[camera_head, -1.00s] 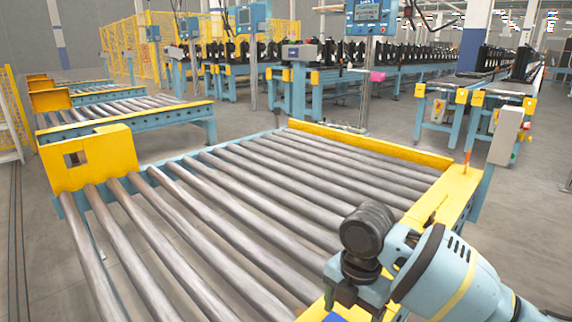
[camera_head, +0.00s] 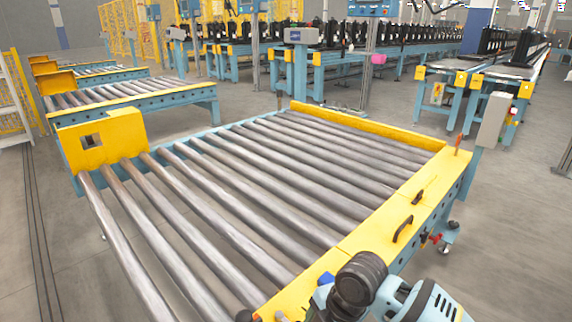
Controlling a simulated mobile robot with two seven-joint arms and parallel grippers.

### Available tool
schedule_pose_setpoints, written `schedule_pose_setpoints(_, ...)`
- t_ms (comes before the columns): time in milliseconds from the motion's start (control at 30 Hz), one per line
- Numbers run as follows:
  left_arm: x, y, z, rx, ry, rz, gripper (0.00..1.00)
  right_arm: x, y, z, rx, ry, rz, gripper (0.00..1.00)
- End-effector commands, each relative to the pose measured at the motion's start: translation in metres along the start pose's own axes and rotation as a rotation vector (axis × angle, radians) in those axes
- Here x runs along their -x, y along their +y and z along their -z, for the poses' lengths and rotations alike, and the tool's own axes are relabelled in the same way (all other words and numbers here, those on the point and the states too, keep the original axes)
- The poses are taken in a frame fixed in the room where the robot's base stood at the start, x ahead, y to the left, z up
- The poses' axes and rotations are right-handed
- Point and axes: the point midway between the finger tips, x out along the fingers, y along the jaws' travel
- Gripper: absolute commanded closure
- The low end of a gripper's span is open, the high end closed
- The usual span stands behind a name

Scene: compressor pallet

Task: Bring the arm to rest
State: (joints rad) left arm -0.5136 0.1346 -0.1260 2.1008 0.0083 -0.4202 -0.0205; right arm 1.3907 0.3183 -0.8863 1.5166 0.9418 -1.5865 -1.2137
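One of my arms shows at the bottom of the head view, right of centre. It has a dark round joint and a light-blue housing with dark vents. It is in front of the near yellow edge of the roller conveyor (camera_head: 400,222) and covers part of it. No gripper fingers show in this view. My other arm is not in view.
The conveyor's metal rollers are bare. A yellow block with a square hole (camera_head: 100,142) stands at its left corner. A yellow rail (camera_head: 365,128) runs along its far side. A grey box (camera_head: 494,119) stands at the right corner. Open floor (camera_head: 520,240) lies to the right.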

Motion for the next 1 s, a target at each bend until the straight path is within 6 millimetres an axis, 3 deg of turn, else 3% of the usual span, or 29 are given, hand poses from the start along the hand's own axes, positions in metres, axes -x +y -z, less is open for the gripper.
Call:
schedule_pose_setpoints(200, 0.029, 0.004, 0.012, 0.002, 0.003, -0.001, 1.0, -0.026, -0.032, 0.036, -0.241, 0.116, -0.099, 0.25)
schedule_pose_setpoints(500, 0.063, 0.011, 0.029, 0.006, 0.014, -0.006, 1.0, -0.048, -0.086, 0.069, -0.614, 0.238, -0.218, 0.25)
schedule_pose_setpoints(767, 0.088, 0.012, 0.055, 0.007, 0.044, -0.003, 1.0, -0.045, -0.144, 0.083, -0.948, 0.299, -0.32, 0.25)
schedule_pose_setpoints(1000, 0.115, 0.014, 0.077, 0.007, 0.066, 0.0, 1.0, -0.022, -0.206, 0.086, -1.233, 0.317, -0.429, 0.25)
